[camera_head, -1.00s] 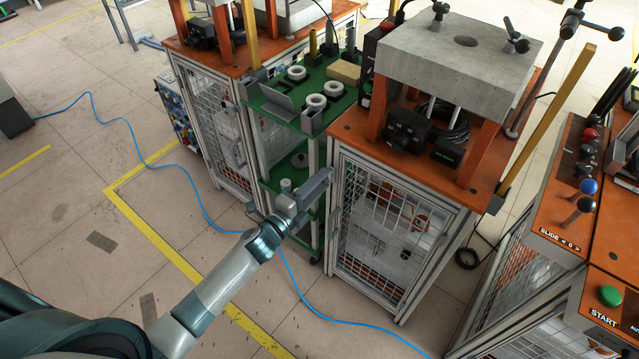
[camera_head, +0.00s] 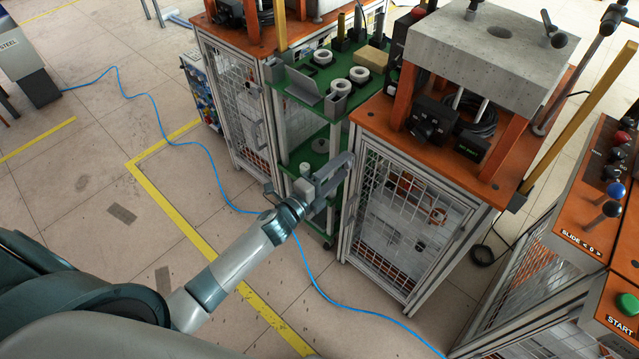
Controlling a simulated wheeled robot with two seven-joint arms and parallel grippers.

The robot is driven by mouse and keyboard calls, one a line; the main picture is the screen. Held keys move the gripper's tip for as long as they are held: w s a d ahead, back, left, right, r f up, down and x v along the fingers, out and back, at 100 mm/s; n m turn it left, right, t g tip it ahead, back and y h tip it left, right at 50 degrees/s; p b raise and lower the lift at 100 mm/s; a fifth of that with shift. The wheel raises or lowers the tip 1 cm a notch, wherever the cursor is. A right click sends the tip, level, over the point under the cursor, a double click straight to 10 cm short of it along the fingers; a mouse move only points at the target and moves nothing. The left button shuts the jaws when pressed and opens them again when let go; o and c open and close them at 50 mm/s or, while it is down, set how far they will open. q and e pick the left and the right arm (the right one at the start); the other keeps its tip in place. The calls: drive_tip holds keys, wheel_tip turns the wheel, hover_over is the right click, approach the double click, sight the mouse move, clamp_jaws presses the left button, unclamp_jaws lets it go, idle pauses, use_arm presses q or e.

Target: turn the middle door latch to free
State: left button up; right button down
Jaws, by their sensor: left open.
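The middle cabinet's mesh door (camera_head: 405,220) is in a light metal frame under an orange top, right of the picture's centre. It looks closed. I cannot make out its latch clearly; the left edge of the door is partly behind or close to my gripper. My left gripper (camera_head: 341,174) is open and empty, its two fingers apart and pointing up and right toward the cabinet's left front post. I see no contact with the door. My right gripper is not in view.
A green shelf cart (camera_head: 307,75) with white rings stands left of the cabinet, behind my gripper. Another mesh cabinet (camera_head: 240,110) is farther left. A control panel (camera_head: 580,220) with knobs stands at right. A blue cable (camera_head: 330,300) crosses the open floor.

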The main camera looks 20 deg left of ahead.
use_arm(q)
drive_tip(key=b+v, duration=0.2)
drive_tip(key=v, duration=1.5)
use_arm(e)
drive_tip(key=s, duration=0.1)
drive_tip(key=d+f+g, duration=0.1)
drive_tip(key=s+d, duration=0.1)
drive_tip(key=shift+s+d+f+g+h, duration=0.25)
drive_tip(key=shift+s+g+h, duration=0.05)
use_arm(q)
drive_tip(key=shift+s+f, duration=0.1)
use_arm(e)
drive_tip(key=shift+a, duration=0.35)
